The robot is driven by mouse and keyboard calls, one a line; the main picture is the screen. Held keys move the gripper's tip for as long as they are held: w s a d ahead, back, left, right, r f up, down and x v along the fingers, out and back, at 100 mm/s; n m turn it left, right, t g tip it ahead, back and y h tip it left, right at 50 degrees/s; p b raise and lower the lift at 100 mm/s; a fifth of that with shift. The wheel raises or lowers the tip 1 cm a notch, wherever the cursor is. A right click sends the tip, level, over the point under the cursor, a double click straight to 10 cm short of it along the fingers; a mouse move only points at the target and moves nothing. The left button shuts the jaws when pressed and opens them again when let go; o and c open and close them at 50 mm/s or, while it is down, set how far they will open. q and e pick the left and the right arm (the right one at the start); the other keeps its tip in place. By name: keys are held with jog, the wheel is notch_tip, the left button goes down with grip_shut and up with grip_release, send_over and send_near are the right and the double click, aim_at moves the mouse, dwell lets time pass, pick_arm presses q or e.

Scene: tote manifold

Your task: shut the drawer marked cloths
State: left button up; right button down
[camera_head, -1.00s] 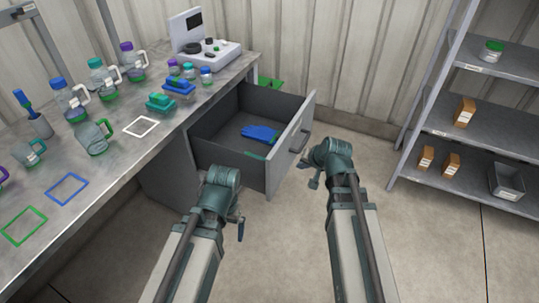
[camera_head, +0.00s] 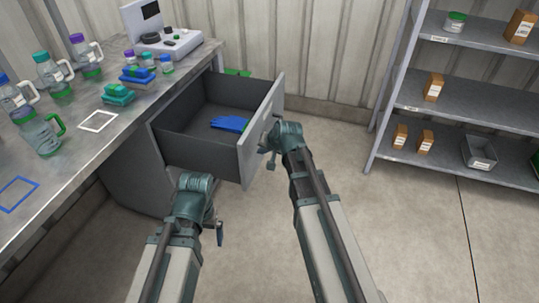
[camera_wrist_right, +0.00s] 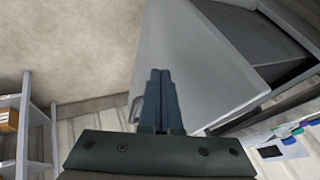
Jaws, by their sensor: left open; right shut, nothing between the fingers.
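A grey drawer (camera_head: 198,152) stands pulled out from under the workbench in the head view, with a blue cloth (camera_head: 229,124) inside. No marking on it is readable. My right gripper (camera_head: 270,158) is shut and empty at the outer side of the drawer's front panel, where it hides most of the handle. The right wrist view shows its closed fingers (camera_wrist_right: 160,95) in front of the pale front panel (camera_wrist_right: 190,60); contact cannot be told. My left gripper (camera_head: 219,234) is open, in front of the drawer's near side and apart from it.
The workbench (camera_head: 75,150) on the left carries bottles, stacked cloths and a white device (camera_head: 168,42). A grey shelf rack (camera_head: 400,105) with small boxes stands at the right. The floor between drawer and rack is clear.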

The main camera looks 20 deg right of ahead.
pick_arm(q)
jog(key=shift+r, duration=0.1)
pick_arm(e)
jog(key=shift+w+a+r, duration=0.15)
jog(key=shift+w+a, duration=0.55)
jog(key=shift+a, duration=0.35)
pick_arm(q)
jog(key=shift+w+a, duration=0.65)
jog(key=shift+a, duration=0.3)
pick_arm(e)
jog(key=w+a, duration=0.9)
jog(key=a, duration=0.4)
jog(key=w+a, duration=0.9)
jog(key=a, duration=0.4)
jog(key=shift+a, duration=0.35)
